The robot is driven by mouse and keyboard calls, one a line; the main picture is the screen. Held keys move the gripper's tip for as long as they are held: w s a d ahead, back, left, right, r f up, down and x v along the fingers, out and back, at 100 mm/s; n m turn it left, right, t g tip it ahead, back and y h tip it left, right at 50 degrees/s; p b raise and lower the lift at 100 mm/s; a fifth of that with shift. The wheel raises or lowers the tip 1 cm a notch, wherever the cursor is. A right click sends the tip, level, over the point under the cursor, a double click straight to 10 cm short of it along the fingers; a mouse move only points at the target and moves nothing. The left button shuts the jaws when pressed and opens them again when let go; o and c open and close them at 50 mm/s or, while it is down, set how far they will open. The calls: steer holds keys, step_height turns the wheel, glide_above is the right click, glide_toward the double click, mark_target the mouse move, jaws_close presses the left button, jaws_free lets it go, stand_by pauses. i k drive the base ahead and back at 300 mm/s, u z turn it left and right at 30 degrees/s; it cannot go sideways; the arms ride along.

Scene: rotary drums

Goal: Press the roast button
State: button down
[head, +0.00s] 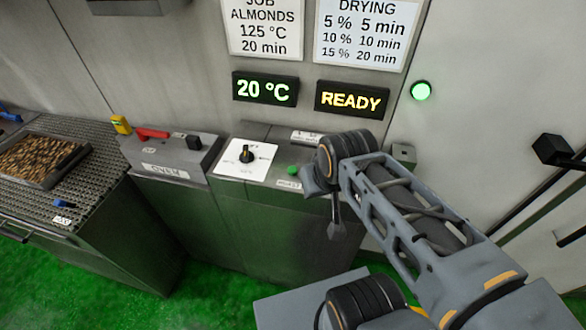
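A small green button (292,170) sits on the sloped top of the grey control console (240,185). A small label below it is too blurred to read for certain; it may name the roast button. My gripper (334,230) hangs low in front of the console, to the right of and below the green button and apart from it in the picture. It is small and partly hidden by my wrist, so its fingers do not show clearly.
A black dial (246,155) is left of the button. Displays read 20 °C (265,89) and READY (351,99); a green lamp (421,91) glows. Farther left are the OVEN panel (168,160) with a red handle (151,133) and a tray of almonds (40,158).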

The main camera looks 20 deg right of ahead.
mark_target(292, 170)
steer(key=k, duration=0.5)
steer(key=u, duration=1.85)
steer(key=i, duration=1.1)
steer(key=z, duration=1.95)
